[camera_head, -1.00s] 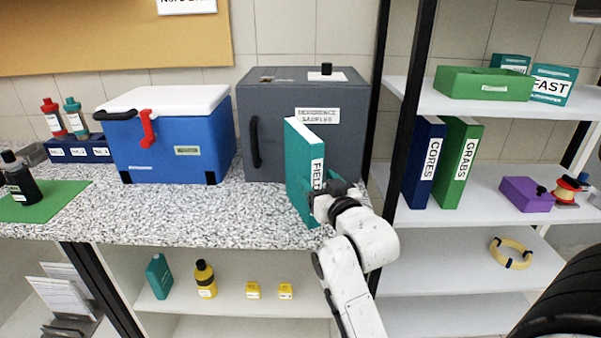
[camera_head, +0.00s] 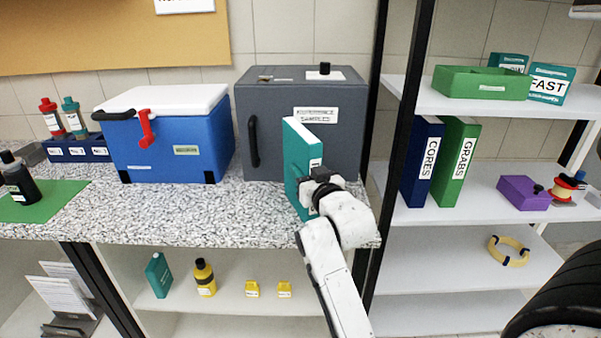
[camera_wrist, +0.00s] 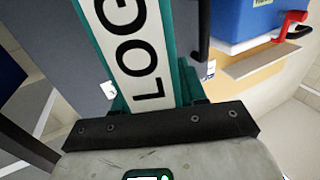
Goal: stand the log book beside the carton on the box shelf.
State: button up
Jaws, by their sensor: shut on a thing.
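The log book (camera_head: 299,160) is a teal binder with a white spine label, upright at the front of the speckled counter, before the grey cabinet. Its "LOG" lettering (camera_wrist: 130,45) fills much of the wrist view. My gripper (camera_head: 318,190) is shut on its spine edge; the wrist view shows the dark gripper (camera_wrist: 160,122) against it. I cannot tell whether its bottom touches the counter. On the right rack's top shelf (camera_head: 440,105), a teal box marked "FAST" (camera_head: 550,85) may be the carton. Another teal box (camera_head: 508,62) stands behind the green tray.
The grey cabinet (camera_head: 345,150) and blue cooler (camera_head: 170,145) stand on the counter. A black rack post (camera_head: 408,110) separates the counter from the right rack. Blue (camera_head: 422,165) and green (camera_head: 455,165) binders stand on the middle shelf. A green tray (camera_head: 480,84) occupies the top shelf's front.

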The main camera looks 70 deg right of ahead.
grip_shut()
jog(key=shift+r, duration=0.1)
